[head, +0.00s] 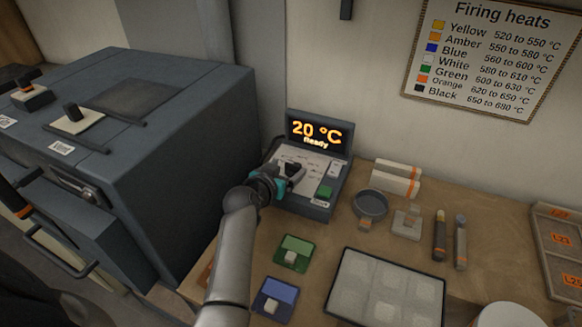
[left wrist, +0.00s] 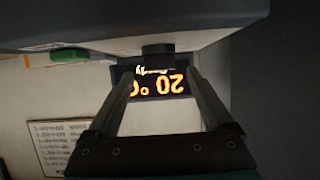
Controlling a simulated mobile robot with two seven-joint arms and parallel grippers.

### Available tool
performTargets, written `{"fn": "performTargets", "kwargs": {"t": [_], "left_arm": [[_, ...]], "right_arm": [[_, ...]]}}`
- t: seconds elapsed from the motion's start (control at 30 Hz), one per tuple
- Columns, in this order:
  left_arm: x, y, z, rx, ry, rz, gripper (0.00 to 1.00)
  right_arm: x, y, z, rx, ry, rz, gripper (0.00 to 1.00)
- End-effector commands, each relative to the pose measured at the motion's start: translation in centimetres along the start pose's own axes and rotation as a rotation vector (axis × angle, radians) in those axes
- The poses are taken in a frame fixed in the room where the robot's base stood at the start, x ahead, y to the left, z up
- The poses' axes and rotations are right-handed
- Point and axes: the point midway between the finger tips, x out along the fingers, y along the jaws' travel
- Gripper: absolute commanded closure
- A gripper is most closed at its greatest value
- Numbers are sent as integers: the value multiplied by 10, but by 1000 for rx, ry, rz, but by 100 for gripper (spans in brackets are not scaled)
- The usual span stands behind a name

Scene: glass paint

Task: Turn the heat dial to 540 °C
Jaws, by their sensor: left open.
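The control box (head: 305,205) stands beside the kiln, with a lit display (head: 317,133) reading "20 °C Ready". My left gripper (head: 289,171) is over the light sloped panel (head: 318,174) of the box, fingers open. In the head view the gripper largely covers the dial. In the left wrist view, which is upside down, a dark knob that looks like the heat dial (left wrist: 158,52) lies just beyond the gap between the open fingers of my gripper (left wrist: 160,78). Contact cannot be told. The display (left wrist: 160,84) shows between the fingers. My right gripper is not in view.
A green button (head: 325,192) sits on the panel's right. The big grey kiln (head: 190,130) stands left. A grey bowl (head: 370,204), paint pads (head: 295,250) and a glass tray (head: 340,290) lie on the bench. A firing heats chart (head: 490,55) hangs on the wall.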

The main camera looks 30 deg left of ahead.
Motion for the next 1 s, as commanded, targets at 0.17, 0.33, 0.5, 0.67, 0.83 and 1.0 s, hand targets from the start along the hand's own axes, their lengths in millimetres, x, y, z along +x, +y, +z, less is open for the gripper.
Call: {"fn": "performTargets", "kwargs": {"t": [0.17, 0.33, 0.5, 0.67, 0.83, 1.0], "left_arm": [[21, 0, 0, 0, 1, 0, 15], [31, 0, 0, 0, 1, -1, 15], [34, 0, 0, 0, 1, -1, 15], [33, 0, 0, 0, 1, -1, 15], [33, 0, 0, 1, 1, 0, 30], [33, 0, 0, 0, 0, 0, 49]], "right_arm": [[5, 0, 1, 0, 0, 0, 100], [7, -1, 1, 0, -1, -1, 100], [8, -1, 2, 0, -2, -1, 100], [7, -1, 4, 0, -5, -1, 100], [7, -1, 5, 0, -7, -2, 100], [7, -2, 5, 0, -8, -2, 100]]}}
